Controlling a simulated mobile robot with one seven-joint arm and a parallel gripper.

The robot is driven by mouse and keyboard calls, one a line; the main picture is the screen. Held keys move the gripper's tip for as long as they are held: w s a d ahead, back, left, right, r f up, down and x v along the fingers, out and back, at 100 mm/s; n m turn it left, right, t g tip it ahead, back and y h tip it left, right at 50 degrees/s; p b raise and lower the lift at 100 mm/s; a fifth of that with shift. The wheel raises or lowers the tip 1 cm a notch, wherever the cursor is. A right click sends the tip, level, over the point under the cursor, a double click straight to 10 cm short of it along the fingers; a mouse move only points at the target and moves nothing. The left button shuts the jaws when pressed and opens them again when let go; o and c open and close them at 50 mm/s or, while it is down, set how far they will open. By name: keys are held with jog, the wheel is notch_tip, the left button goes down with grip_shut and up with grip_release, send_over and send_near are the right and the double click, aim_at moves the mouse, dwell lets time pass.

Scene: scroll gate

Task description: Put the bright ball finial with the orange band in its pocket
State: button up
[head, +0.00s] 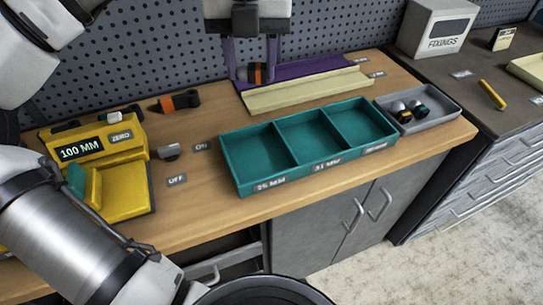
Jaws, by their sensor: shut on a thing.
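My gripper (255,72) is shut on a small finial with an orange band (257,75). The finial lies between the two fingertips, in front of the purple and cream rails; dark parts and the band show, and a bright ball cannot be made out. A teal tray (243,187) with three empty pockets stands in front and to the right of the gripper. Its front labels read 25 MM and 31 MM; the third is too small to read. The held finial is behind the tray, not over a pocket.
A grey tray (440,117) with finials stands right of the teal tray. A black and orange piece (178,101) lies left on the bench. A yellow 100 MM gauge (122,188) stands at far left. A purple rail (310,70) and cream rail (310,91) lie behind.

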aim_at(258, 160)
jog(key=shift+d+f, duration=0.15)
jog(key=shift+f, duration=0.3)
notch_tip(258, 160, down, 18)
jog(key=p, duration=0.2)
jog(key=shift+f+p, duration=0.25)
jog(key=shift+p, duration=0.15)
jog(key=shift+f, duration=0.35)
jog(key=shift+f+b, duration=0.2)
jog(key=shift+b, duration=0.15)
jog(key=o, duration=1.2)
jog(key=shift+r, duration=0.1)
jog(key=shift+c, duration=0.2)
jog(key=shift+r, duration=0.1)
jog(key=shift+r+p, duration=0.2)
jog(key=shift+p, duration=0.25)
notch_tip(258, 160, up, 12)
jog(key=b, duration=0.2)
jog(key=shift+f, duration=0.15)
